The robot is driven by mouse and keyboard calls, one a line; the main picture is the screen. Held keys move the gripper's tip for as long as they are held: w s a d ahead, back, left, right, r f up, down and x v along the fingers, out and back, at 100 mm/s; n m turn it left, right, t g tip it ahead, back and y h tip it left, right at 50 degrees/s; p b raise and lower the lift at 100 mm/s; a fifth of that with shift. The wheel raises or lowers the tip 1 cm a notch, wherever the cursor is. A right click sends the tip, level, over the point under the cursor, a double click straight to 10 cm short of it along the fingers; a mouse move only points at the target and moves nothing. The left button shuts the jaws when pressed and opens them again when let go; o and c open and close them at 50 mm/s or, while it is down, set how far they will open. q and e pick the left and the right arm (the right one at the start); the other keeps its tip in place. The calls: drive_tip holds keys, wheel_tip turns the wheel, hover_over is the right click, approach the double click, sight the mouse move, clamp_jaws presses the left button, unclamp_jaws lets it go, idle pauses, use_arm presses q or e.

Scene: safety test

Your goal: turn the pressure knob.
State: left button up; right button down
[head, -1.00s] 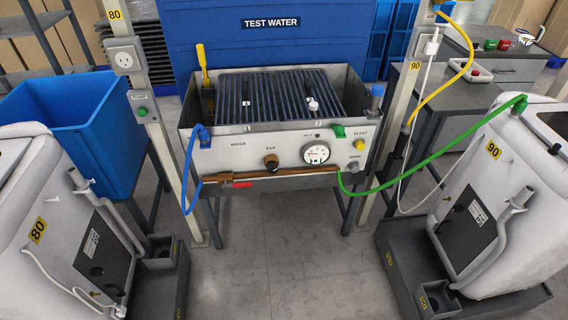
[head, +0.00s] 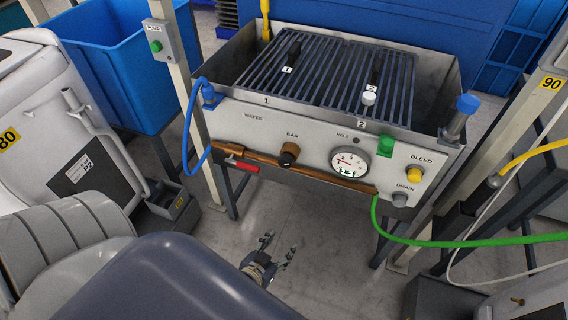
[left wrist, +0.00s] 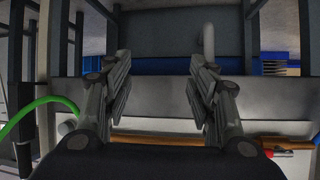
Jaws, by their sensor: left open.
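The pressure knob (head: 289,154) is a dark knob with a brown collar under the label BAR on the front panel (head: 230,120) of the test tank. A round white gauge (head: 350,163) is to its right. My left gripper (head: 280,244) is open and empty, below and in front of the panel, apart from the knob. In the left wrist view its two fingers (left wrist: 160,65) are spread, with the tank's underside and brown pipe beyond. I cannot make out the knob there. My right gripper is not in view.
A brown pipe (head: 300,175) with a red lever (head: 242,165) runs along the panel's lower edge. Right of the gauge are a green fitting (head: 386,147), a yellow bleed knob (head: 414,174) and a grey drain knob (head: 400,199). A green hose (head: 450,241) crosses at right.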

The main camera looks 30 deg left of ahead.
use_arm(q)
drive_tip(key=w+a+r+t+y+b, duration=0.1)
drive_tip(key=w+a+r+t+b, duration=0.2)
drive_tip(key=r, duration=0.5)
drive_tip(key=t+y+b, duration=0.1)
drive_tip(key=t+b, duration=0.2)
approach(284, 164)
drive_tip(key=w, duration=0.3)
drive_tip(key=w+a, duration=0.1)
drive_tip(key=w, duration=0.5)
drive_tip(key=shift+w+a, duration=0.3)
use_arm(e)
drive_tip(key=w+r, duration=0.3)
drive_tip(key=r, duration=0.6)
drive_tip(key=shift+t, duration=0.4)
use_arm(q)
drive_tip(key=c, duration=1)
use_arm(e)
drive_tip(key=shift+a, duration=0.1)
